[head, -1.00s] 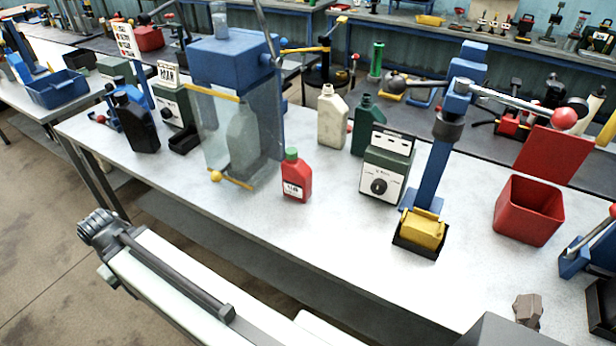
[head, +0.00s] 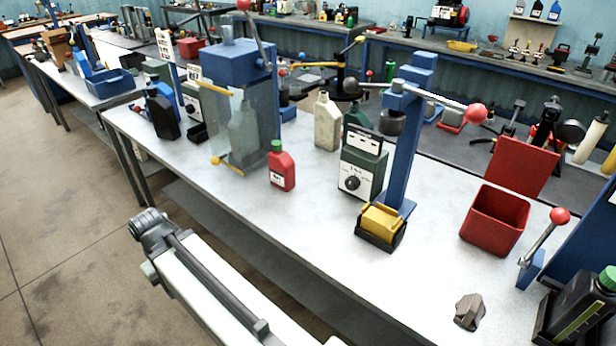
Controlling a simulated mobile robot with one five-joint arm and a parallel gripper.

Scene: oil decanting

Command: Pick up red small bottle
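The red small bottle (head: 282,170) stands upright on the white bench top (head: 300,215), near its front edge. It has a green cap and a white label on its lower front. My arm reaches in from the bottom of the head view, in front of the bench. The grey end of it (head: 155,235) is at the lower left, well apart from the bottle. I cannot make out gripper fingers there.
A blue press with a clear guard (head: 235,60) stands just left of the bottle. A green-grey device with a dial (head: 360,170), a blue lever press (head: 405,150) and a red bin (head: 495,220) are to the right. Bench space in front of the bottle is clear.

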